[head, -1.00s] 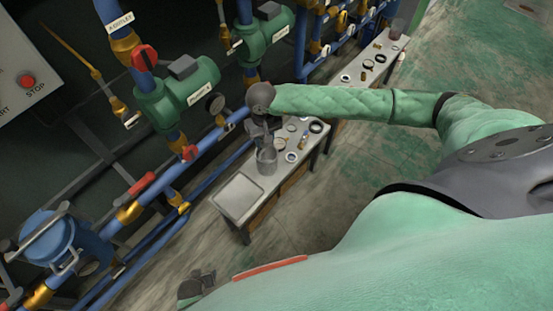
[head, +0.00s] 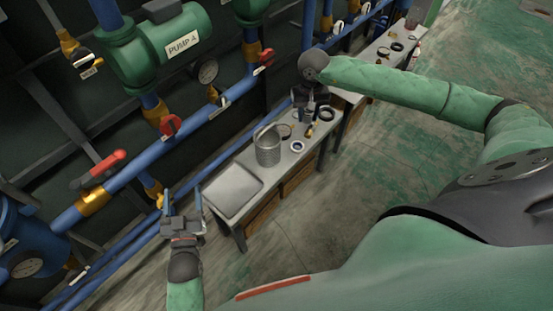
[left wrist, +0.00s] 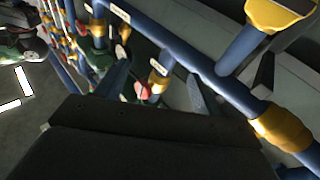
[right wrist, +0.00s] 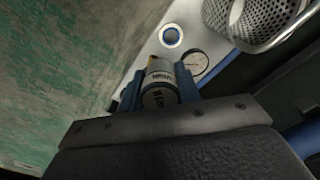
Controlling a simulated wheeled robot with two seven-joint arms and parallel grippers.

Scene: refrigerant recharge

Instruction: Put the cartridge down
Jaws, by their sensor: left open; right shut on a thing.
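The cartridge (right wrist: 160,86), a small cylinder with a light label and dark bands, is between the blue fingers of my right gripper (right wrist: 160,90) in the right wrist view. That gripper is shut on it, over the workbench (head: 240,225). In the head view my right gripper (head: 310,108) is above the far part of the bench, and the cartridge is too small there to make out surely. I cannot tell whether it touches the bench top. My left gripper (head: 183,205) is open and empty, left of the bench's near end. Its spread fingers (left wrist: 155,85) also show in the left wrist view.
A perforated metal basket (head: 268,150) stands on the bench beside a flat tray (head: 232,190). Rings (head: 297,146) and a gauge (right wrist: 195,63) lie near the right gripper. Blue pipes and valves run along the left. A second bench (head: 385,48) stands farther back.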

